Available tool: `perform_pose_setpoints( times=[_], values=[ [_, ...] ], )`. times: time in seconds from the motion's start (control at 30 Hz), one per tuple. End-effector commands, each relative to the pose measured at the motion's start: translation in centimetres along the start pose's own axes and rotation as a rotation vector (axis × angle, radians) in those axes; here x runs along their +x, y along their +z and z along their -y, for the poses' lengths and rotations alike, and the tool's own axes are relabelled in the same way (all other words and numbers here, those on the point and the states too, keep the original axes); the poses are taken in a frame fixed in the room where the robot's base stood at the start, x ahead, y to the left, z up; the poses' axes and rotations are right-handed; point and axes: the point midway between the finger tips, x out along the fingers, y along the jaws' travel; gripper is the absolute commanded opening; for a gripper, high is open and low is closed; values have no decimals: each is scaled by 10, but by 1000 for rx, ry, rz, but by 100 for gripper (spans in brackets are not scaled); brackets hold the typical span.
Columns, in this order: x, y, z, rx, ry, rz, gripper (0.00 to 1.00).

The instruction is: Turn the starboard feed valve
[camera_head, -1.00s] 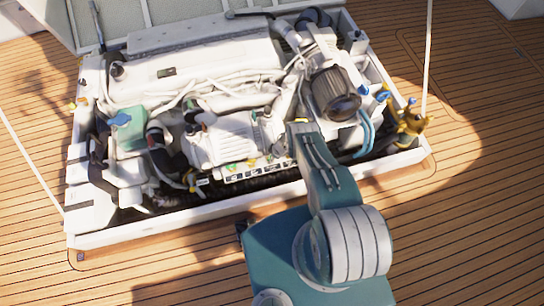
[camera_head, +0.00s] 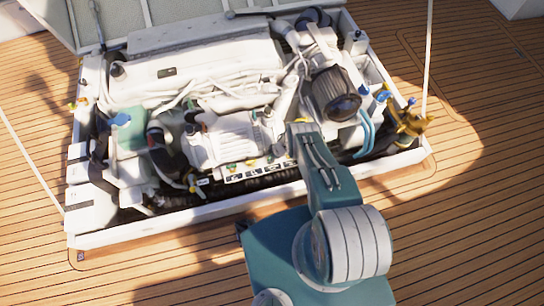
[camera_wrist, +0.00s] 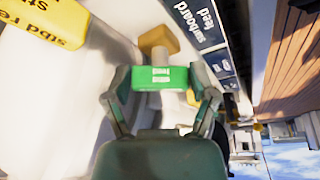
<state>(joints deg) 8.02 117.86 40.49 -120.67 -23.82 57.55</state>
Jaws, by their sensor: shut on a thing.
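In the wrist view, my gripper (camera_wrist: 160,92) is shut on a green tag-like handle (camera_wrist: 160,77) with white lettering too small to read surely. One finger is on each side of it. A tan-yellow block (camera_wrist: 158,40) stands just beyond the handle. A dark blue label plate (camera_wrist: 205,22) beside it reads "starboard feed", turned in the picture. In the head view, my arm reaches the front of the engine bay and hides the gripper and the held handle.
A yellow tag (camera_wrist: 45,18) starting "stbd re" is close at the upper left of the wrist view. The white engine (camera_head: 225,140) and its hoses fill the hatch, with a white frame (camera_head: 250,200) around them. Wooden deck (camera_head: 470,220) is free to the right.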

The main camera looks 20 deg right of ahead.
Motion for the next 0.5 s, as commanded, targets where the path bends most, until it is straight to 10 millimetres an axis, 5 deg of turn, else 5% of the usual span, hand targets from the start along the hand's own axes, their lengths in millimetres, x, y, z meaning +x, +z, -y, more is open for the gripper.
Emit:
perform_pose_setpoints(
  times=[0.03,0.07,0.1,0.5],
  values=[
    [-2,-14,-4,-22,3,-14,26],
    [-2,-14,-4,-21,3,-14,78],
    [-2,-14,-4,-21,3,-14,96],
    [-1,-6,2,-11,-6,-8,100]
  ],
)
